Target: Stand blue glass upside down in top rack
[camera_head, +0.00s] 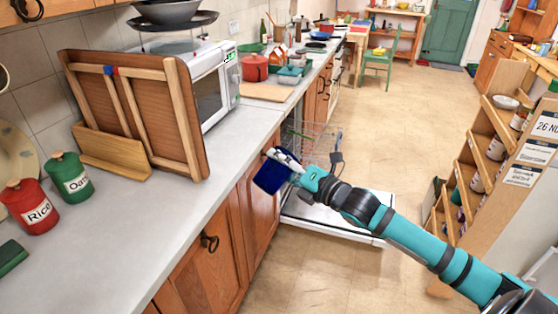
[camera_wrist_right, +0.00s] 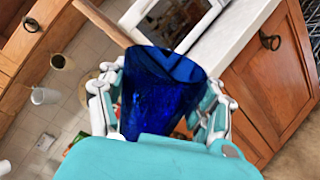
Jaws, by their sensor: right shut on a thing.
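The blue glass (camera_head: 271,177) is dark blue and see-through. My right gripper (camera_head: 284,158) is shut on it and holds it in the air, beside the cupboard fronts. In the right wrist view the glass (camera_wrist_right: 160,90) sits between the two fingers (camera_wrist_right: 160,108), with its wider end away from the palm. In the head view it looks tilted; which end is up is hard to tell. The top rack (camera_head: 316,138) is a wire rack pulled out beyond the gripper, partly hidden by it. My left gripper is not in view.
The open dishwasher door (camera_head: 325,214) lies low under my right arm. The worktop (camera_head: 180,210) at left holds a wooden rack (camera_head: 135,110), a red Rice jar (camera_head: 30,207) and a green Oats jar (camera_head: 70,178). A stepped shelf (camera_head: 485,150) stands at right. Floor between is clear.

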